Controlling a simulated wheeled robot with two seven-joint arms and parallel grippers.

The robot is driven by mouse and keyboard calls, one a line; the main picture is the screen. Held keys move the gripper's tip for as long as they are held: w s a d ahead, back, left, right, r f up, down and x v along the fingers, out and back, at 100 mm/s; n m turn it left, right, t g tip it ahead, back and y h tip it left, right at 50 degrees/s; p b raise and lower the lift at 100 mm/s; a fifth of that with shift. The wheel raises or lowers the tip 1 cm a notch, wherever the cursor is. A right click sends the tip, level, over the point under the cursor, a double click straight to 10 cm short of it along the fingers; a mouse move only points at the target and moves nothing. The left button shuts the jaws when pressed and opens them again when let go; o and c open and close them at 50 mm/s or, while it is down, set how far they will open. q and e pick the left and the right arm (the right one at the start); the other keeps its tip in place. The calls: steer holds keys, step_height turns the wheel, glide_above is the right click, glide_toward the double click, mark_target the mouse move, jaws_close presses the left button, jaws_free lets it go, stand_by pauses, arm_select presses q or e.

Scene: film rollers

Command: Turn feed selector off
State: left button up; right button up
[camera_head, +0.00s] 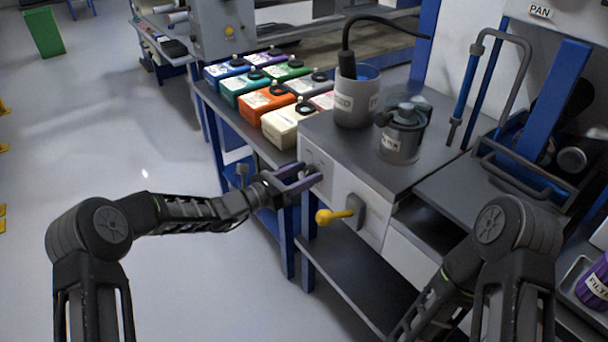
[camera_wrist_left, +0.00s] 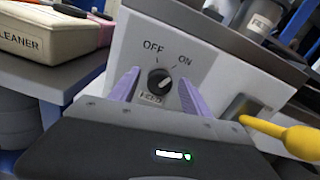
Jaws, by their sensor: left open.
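The feed selector (camera_wrist_left: 160,82) is a small round black knob on the light front panel of the cabinet. Its label below reads FEED, with OFF at upper left and ON at upper right. A pale mark on the knob appears to lean toward ON. My left gripper (camera_head: 306,178) is open at the panel; in the left wrist view its purple fingers (camera_wrist_left: 158,92) stand on either side of the knob. I cannot tell whether they touch it. In the head view the fingers partly hide the knob. My right arm shows at lower right, but its gripper is out of view.
A yellow-handled lever (camera_head: 335,216) sticks out of the panel just right of the selector. A grey cup (camera_head: 355,100) and a clear-lidded jar (camera_head: 402,134) stand on the cabinet top. Several coloured containers, including a cream one (camera_head: 286,126), line the bench behind. The floor at left is clear.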

arm_select(q)
jaws_close()
stand_by(0.6)
